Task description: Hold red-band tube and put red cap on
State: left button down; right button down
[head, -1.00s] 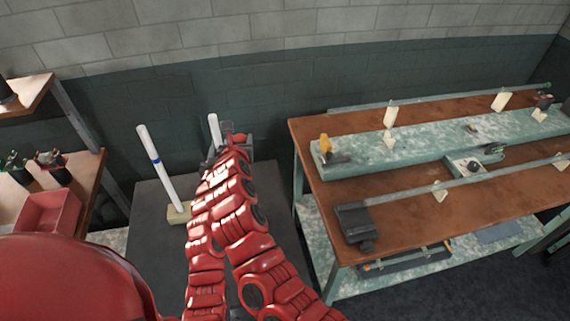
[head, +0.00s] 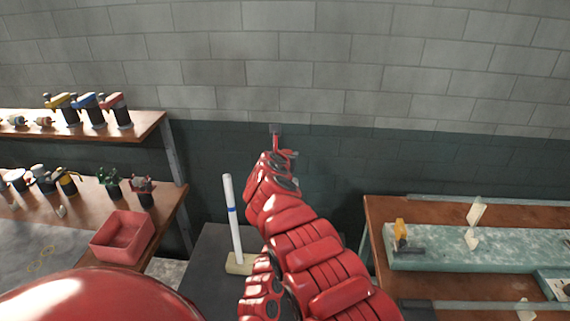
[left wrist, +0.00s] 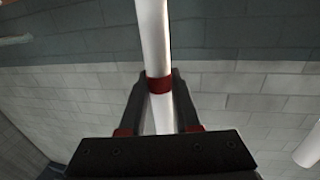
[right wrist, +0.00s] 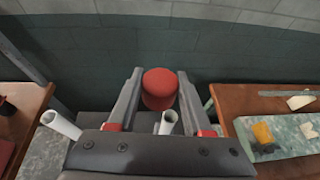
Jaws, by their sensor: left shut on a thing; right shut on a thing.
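The red-band tube (left wrist: 154,40) is white with a red band and stands between the fingers of my left gripper (left wrist: 160,86), which is shut on it at the band. In the right wrist view the red cap (right wrist: 160,86) sits between the fingertips of my right gripper (right wrist: 158,74), which is shut on it. A white tube end (right wrist: 168,121), seemingly the red-band tube, shows below and apart from the cap. In the head view my right gripper (head: 277,140) is raised against the wall, and my right arm hides the red-band tube and left gripper.
A white tube with a blue band (head: 232,215) stands upright in a pale block (head: 239,263), left of my arms. A red bin (head: 122,240) lies on the left bench. A workbench (head: 378,212) with a green-white rail stands at the right.

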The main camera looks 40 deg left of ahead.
aim_at(294, 180)
jog(key=shift+w+d, duration=0.2)
jog(key=shift+w, duration=0.1)
jog(key=shift+w+d+f+m+h, duration=0.2)
jog(key=shift+w+d+m+h, duration=0.1)
jog(key=shift+d+h, duration=0.15)
jog(key=shift+d+f, duration=0.3)
jog(key=shift+d, duration=0.1)
jog(key=shift+s, duration=0.15)
jog(key=shift+f+h, duration=0.25)
jog(key=shift+f, duration=3.15)
